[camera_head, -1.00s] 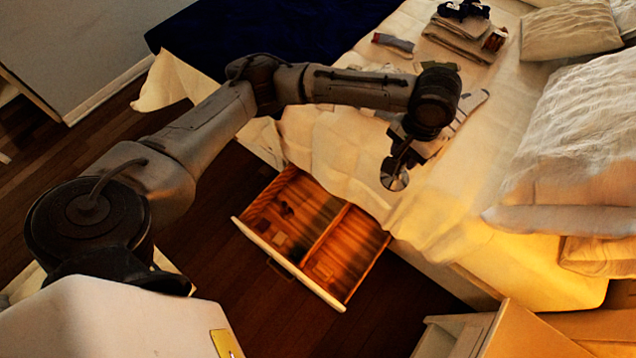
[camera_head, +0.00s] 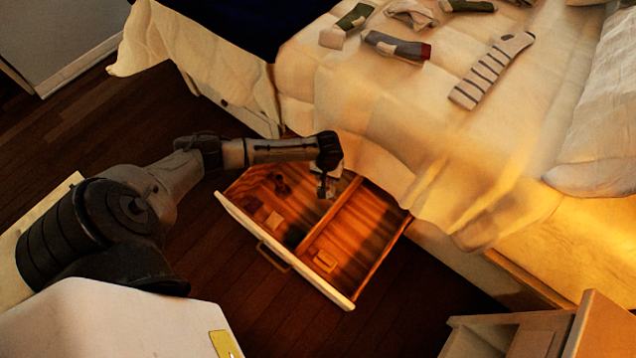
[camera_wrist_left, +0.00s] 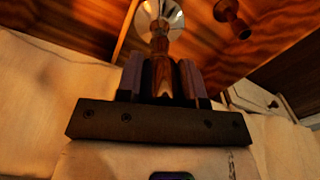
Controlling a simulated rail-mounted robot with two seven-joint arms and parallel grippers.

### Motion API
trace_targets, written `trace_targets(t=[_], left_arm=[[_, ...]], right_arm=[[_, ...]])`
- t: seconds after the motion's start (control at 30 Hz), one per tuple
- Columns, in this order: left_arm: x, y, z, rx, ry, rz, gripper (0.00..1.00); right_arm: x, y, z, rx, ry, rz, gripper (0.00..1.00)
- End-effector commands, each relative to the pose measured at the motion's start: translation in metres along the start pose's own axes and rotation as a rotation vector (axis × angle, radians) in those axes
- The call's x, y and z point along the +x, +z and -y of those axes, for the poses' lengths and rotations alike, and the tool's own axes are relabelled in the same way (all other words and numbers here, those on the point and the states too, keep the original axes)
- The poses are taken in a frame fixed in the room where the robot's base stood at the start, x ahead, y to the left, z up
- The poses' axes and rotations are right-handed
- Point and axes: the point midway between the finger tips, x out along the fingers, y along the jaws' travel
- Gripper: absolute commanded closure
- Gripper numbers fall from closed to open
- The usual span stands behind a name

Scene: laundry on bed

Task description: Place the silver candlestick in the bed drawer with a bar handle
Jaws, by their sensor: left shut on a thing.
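The bed drawer (camera_head: 320,281) is pulled open, with a dark bar handle (camera_head: 272,257) on its front and a divider (camera_head: 331,212) splitting it into two compartments. My left gripper (camera_head: 325,188) is over the drawer's rear part, near the divider. In the left wrist view, my left gripper (camera_wrist_left: 160,82) is shut on the silver candlestick (camera_wrist_left: 158,28), whose shiny round end points away from the fingers toward the wooden drawer interior. In the head view the candlestick is too small and hidden to make out clearly. My right gripper is not in view.
Socks, including a striped one (camera_head: 492,70), lie on the bed (camera_head: 420,110). A nightstand (camera_head: 580,330) stands at lower right.

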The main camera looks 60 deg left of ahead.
Motion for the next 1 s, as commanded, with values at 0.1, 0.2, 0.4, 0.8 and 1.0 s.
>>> trace_targets(t=[0.1,0.2,0.4,0.8,1.0], left_arm=[[0.055,0.005,0.031,-0.031,-0.004,0.002,1.00],[0.080,0.009,0.051,-0.047,-0.002,0.001,1.00],[0.108,0.014,0.074,-0.062,0.000,0.000,1.00],[0.161,0.016,0.079,-0.066,0.002,-0.001,1.00],[0.179,0.015,0.079,-0.066,0.001,-0.001,1.00]], right_arm=[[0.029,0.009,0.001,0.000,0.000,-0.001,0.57],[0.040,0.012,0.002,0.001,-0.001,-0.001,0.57],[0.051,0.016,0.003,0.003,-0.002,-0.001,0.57],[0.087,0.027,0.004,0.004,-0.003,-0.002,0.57],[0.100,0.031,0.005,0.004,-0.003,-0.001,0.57]])
